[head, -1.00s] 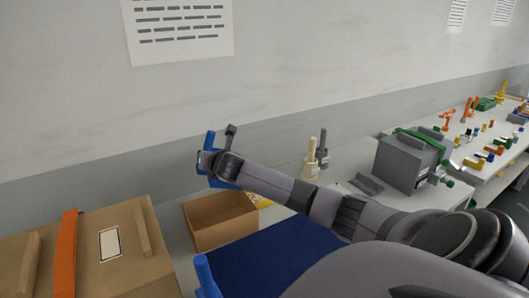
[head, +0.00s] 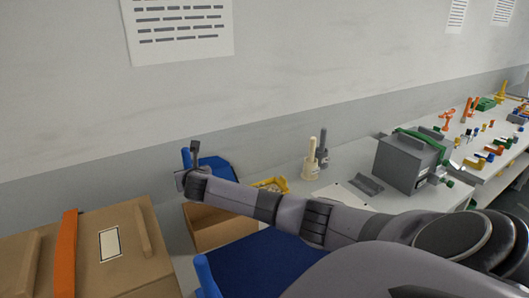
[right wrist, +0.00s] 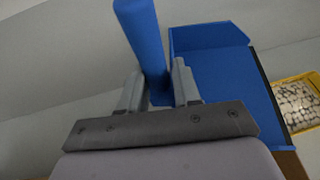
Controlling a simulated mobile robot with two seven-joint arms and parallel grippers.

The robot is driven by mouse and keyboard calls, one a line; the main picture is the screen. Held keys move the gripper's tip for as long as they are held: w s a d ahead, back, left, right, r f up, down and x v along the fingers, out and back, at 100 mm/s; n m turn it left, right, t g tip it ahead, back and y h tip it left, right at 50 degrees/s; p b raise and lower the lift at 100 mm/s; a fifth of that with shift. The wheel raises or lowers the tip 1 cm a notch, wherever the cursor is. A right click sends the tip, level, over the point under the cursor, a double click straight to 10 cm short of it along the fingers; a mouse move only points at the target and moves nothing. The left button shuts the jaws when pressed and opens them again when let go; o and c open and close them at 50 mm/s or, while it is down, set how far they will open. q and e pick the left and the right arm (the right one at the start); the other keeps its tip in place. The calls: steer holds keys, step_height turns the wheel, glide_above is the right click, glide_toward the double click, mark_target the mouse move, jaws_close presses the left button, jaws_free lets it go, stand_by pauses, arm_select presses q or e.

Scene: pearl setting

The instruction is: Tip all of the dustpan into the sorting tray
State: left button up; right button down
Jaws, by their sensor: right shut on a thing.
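My right gripper (head: 188,182) is shut on the blue handle of the dustpan (head: 217,168) and holds it up above the open brown box. In the right wrist view the handle rises between the fingers (right wrist: 160,92), and the blue pan (right wrist: 220,85) lies to the right, its dark lip facing right. I cannot make out any contents in the pan. My left gripper is out of view.
The open brown box (head: 212,235) stands below the dustpan. A large closed carton (head: 150,270) is at the left, and a dark blue surface (head: 240,270) is in front. Two bottle-like tools (head: 311,160) and a grey machine (head: 405,165) stand to the right. The wall is close behind.

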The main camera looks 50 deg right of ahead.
mark_target(188, 155)
steer(key=shift+r, duration=0.15)
step_height(188, 155, up, 6)
steer(key=shift+f, duration=0.1)
